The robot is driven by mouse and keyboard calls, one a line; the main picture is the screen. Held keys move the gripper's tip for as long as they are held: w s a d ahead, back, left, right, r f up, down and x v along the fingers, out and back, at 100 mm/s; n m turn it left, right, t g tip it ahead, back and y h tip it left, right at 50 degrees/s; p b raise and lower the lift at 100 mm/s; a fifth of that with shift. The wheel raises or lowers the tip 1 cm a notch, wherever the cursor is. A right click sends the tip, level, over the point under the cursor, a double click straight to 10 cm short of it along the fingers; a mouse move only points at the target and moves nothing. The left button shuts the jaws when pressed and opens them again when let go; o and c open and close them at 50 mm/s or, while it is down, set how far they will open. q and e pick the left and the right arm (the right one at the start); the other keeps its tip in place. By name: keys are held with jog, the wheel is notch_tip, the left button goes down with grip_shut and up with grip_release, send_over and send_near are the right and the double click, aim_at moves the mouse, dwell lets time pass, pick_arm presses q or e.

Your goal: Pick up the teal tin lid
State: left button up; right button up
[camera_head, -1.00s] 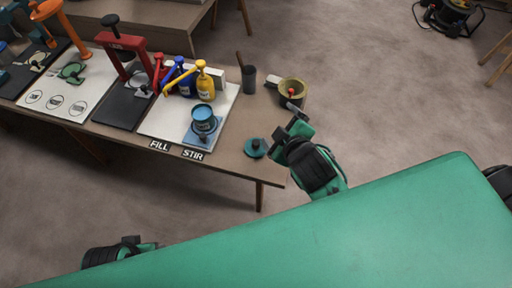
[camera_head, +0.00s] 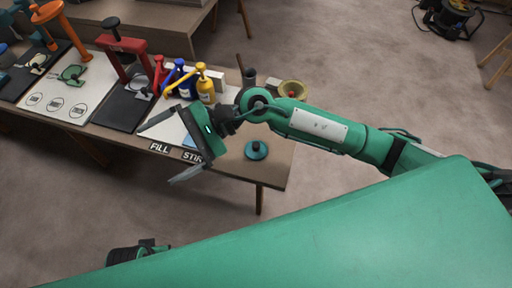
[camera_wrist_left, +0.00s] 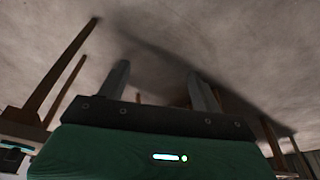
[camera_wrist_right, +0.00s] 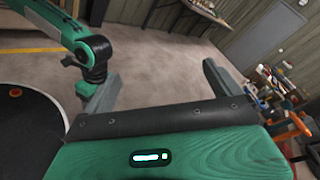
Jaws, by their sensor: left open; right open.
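The teal tin lid (camera_head: 256,150) is a round disc with a dark knob. It lies flat near the right front corner of the wooden table. My right gripper (camera_head: 157,155) is over the white mat, left of the lid, its jaws apart and empty. Its forearm crosses above and behind the lid. The blue tin seen earlier on the mat is now hidden by this gripper. In the right wrist view my right fingers (camera_wrist_right: 158,75) are spread; the lid is not in that view. My left gripper (camera_wrist_left: 158,68) is open and empty, low among wooden legs.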

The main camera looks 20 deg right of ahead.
jog(key=w+d+f+n+h, duration=0.2)
jog(key=d+f+n+h, duration=0.25)
jog(key=f+h, duration=0.2)
jog(key=n+t+h, duration=0.3)
jog(key=n+h, duration=0.3)
jog(key=h, duration=0.4)
send_over(256, 144)
jog(key=shift+m+y, duration=0.25)
notch_tip(256, 144, down, 13)
jog(key=shift+f, duration=0.1)
notch_tip(256, 144, down, 4)
jog(key=shift+s+f, duration=0.1)
jog(key=shift+f, duration=0.75)
pick_arm(q)
jog(key=f, duration=0.4)
jog(key=shift+d+f, duration=0.3)
jog(key=shift+d, duration=0.05)
